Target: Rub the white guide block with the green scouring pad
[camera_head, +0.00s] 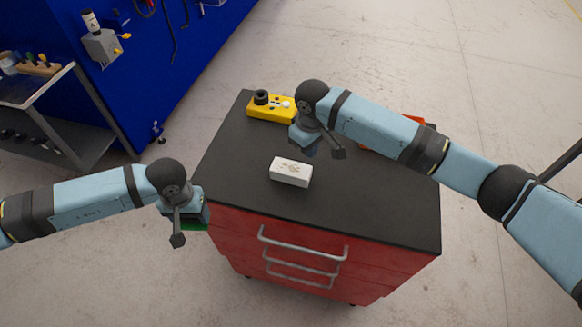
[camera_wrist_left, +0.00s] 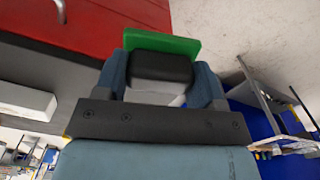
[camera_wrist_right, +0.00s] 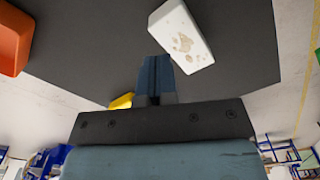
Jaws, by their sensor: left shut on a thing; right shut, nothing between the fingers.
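The white guide block (camera_head: 290,172) lies on the black top of the red cabinet, with brownish stains on its upper face. It also shows in the right wrist view (camera_wrist_right: 181,35) and at the left of the left wrist view (camera_wrist_left: 27,102). My left gripper (camera_wrist_left: 162,70) is shut on the green scouring pad (camera_wrist_left: 162,43), with a dark layer beside the green. It is off the cabinet's left front edge, apart from the block; in the head view only a sliver of green (camera_head: 194,227) shows. My right gripper (camera_wrist_right: 155,75) is shut and empty, above the cabinet top just behind the block.
A yellow device (camera_head: 268,108) with a black knob stands at the cabinet's back left corner. An orange-red bin (camera_head: 400,121) is partly hidden behind my right arm. The cabinet top (camera_head: 370,215) is clear right of the block. A grey bench (camera_head: 75,115) stands at left.

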